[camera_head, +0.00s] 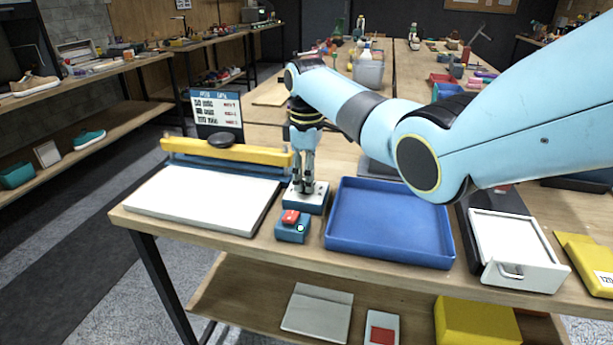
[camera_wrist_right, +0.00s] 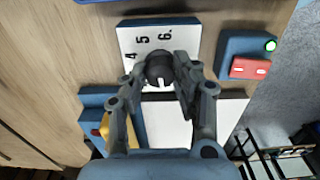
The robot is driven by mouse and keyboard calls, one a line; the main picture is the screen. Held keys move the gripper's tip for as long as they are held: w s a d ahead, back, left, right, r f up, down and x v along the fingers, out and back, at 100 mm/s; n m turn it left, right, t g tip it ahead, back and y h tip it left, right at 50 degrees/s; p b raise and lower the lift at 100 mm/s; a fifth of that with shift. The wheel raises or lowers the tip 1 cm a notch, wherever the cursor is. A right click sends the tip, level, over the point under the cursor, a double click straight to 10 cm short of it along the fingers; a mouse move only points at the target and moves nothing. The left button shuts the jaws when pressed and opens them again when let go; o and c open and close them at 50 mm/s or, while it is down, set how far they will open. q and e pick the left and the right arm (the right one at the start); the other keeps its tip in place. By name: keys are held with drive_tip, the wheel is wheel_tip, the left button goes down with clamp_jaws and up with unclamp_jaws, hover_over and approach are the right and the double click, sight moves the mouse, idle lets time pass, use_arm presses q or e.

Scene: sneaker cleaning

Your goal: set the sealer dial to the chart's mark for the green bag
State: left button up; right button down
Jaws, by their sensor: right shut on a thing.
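The sealer dial is a dark round knob (camera_wrist_right: 159,68) on a blue box with a white numbered face (camera_wrist_right: 128,40). In the wrist view 4, 5 and 6 show beside it; other marks are hidden by my fingers. A pale line shows on the knob's lower side. My right gripper (camera_wrist_right: 172,80) is shut on the knob, one finger each side. In the head view it (camera_head: 306,188) reaches down onto the dial box (camera_head: 316,203). The chart (camera_head: 217,109) stands behind the sealer, its rows too small to read. I see no green bag. My left gripper is out of view.
The sealer has a yellow bar (camera_head: 200,149) and white bed (camera_head: 190,197). A small blue box with a red switch (camera_head: 291,217) and lit green lamp sits in front of the dial box. A blue tray (camera_head: 388,220) stands close to the right.

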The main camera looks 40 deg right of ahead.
drive_tip(key=shift+r+m+p, duration=0.1)
drive_tip(key=shift+m+p, duration=0.2)
drive_tip(key=shift+p, duration=0.15)
drive_tip(key=m+p, duration=0.2)
drive_tip(key=m, duration=0.1)
drive_tip(key=shift+a+r, duration=0.1)
drive_tip(key=m+p, duration=0.2)
drive_tip(key=shift+m, duration=0.3)
drive_tip(key=m+p, duration=0.1)
drive_tip(key=m, duration=0.3)
drive_tip(key=shift+m+p, duration=0.3)
drive_tip(key=shift+p, duration=0.05)
use_arm(q)
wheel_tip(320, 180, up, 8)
drive_tip(key=p, duration=0.1)
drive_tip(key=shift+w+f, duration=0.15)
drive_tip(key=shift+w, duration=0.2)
use_arm(e)
drive_tip(key=m, duration=0.4)
drive_tip(key=shift+m, duration=0.4)
drive_tip(key=c, duration=1)
unclamp_jaws()
drive_tip(key=shift+f, duration=0.2)
